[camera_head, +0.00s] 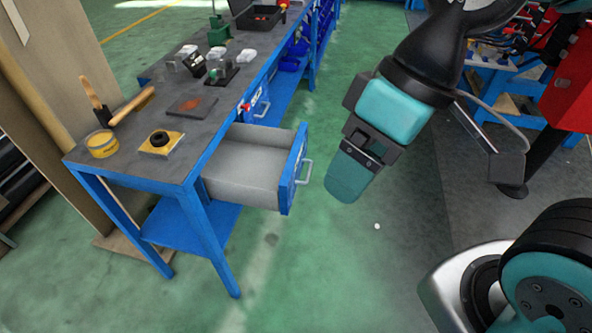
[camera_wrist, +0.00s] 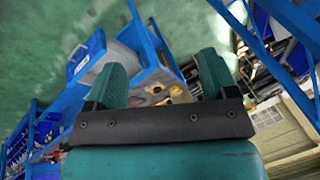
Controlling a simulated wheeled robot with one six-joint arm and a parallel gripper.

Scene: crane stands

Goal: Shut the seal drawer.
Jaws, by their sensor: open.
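The seal drawer (camera_head: 292,175) hangs well open from the near end of the blue workbench. Its blue front has a pale bar handle (camera_head: 305,172), and its grey inside looks empty. My gripper (camera_head: 348,182) is in the air to the right of the drawer front, pointing down, with a gap between it and the handle. In the wrist view the two teal fingers of my gripper (camera_wrist: 160,80) are apart with nothing between them. The blue drawer front (camera_wrist: 87,54) shows at the upper left there, beyond the left finger. I see no contact between gripper and drawer.
The workbench top (camera_head: 187,137) holds a yellow tin (camera_head: 102,143), a black ring on a yellow plate (camera_head: 160,141), a brush and small parts. Another drawer (camera_head: 260,103) farther along looks shut. Green floor (camera_head: 330,255) is clear around the drawer. A red-and-blue stand is at right.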

